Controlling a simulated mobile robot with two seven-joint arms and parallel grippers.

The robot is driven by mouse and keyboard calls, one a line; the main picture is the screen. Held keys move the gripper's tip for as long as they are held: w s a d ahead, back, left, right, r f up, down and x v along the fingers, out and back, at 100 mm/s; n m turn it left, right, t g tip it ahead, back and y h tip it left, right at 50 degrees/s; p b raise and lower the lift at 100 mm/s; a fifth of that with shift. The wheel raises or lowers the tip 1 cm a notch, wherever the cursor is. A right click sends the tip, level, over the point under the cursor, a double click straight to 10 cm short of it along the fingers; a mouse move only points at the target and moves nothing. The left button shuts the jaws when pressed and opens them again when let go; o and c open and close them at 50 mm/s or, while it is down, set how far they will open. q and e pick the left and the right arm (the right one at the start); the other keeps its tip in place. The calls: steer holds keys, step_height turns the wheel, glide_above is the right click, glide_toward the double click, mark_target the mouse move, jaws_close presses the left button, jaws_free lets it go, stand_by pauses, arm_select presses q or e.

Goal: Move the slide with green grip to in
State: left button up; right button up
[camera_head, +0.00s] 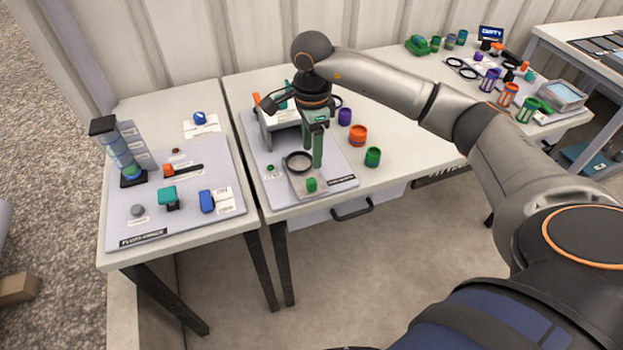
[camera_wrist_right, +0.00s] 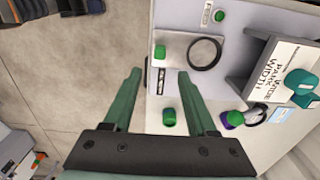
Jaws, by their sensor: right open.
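The slide (camera_head: 300,184) is a pale plate with a black ring on it and a small green grip (camera_head: 311,185) at its front end. In the right wrist view the green grip (camera_wrist_right: 160,52) lies just beyond the fingertips, roughly in line with the space between them. My right gripper (camera_head: 313,160) has green fingers pointing down and is above the plate, behind the green grip and near the black ring (camera_head: 299,162). In the right wrist view my right gripper (camera_wrist_right: 159,74) is open with nothing between its fingers. My left gripper is out of view.
A grey housing (camera_head: 279,133) stands behind the slide, partly hidden by my right gripper. Purple (camera_head: 344,117), orange (camera_head: 357,135) and green (camera_head: 373,157) cups stand to the right. A green button (camera_head: 270,168) lies left of the slide. Floor is open in front of the table.

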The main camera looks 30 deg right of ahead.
mark_target(311, 181)
step_height(311, 181, down, 10)
steer(key=shift+a+f+p, duration=0.1)
steer(key=shift+f+p, duration=0.15)
steer(key=shift+p, duration=0.15)
jaws_close()
stand_by(0.3)
stand_by(1.0)
